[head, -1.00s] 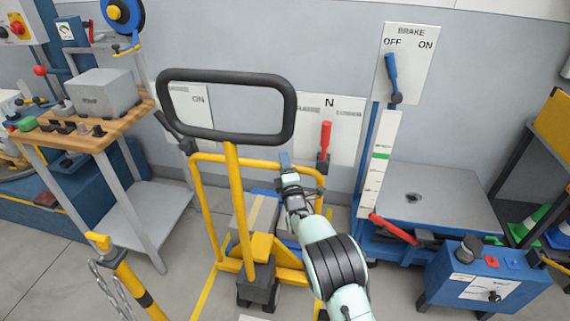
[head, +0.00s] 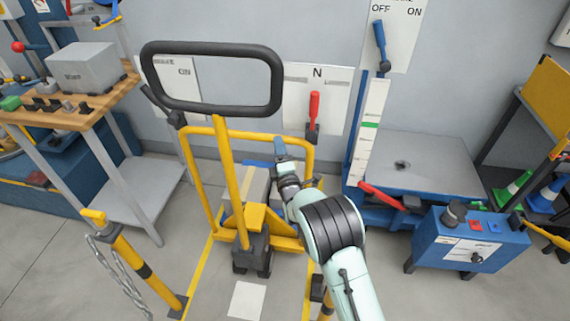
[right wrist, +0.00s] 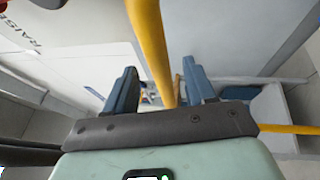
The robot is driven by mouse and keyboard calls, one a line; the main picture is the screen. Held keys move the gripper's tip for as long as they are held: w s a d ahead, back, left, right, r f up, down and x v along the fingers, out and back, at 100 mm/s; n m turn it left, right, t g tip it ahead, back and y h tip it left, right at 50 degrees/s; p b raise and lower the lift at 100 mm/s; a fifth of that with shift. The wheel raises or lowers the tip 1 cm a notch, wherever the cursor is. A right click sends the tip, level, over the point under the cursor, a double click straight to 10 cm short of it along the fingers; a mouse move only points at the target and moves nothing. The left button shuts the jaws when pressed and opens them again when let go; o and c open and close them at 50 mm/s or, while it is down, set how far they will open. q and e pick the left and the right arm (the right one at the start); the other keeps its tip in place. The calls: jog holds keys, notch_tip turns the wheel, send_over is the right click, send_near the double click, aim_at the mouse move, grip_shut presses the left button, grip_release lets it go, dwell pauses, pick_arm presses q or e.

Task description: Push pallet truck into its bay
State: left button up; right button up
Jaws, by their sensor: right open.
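The pallet truck is yellow, with a black loop handle (head: 213,109) on a slanted yellow shaft (head: 226,165) and a yellow hoop frame (head: 190,165). Its yellow foot and dark wheels (head: 252,262) rest on the floor. My right gripper (head: 280,146) is at the right part of the hoop, and my wrist covers part of the frame. In the right wrist view a yellow bar (right wrist: 150,50) runs between the spread blue fingers (right wrist: 160,88). The gripper is open; I cannot tell whether a finger touches the bar. My left gripper is out of view.
Yellow floor lines (head: 200,275) flank the truck, with a white floor patch (head: 248,299) in front. A yellow post with chain (head: 133,262) stands left, near a wooden-topped bench (head: 115,97). A blue control box (head: 470,240) and grey platform (head: 415,163) stand right. A red lever (head: 314,108) is on the wall.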

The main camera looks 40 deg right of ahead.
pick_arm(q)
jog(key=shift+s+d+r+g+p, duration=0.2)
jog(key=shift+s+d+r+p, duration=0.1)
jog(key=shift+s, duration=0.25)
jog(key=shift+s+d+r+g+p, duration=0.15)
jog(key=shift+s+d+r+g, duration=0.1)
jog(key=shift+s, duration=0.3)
pick_arm(e)
jog(key=v, duration=0.6)
jog(key=shift+s, duration=0.3)
jog(key=shift+a+f, duration=0.1)
jog(key=shift+f, duration=0.05)
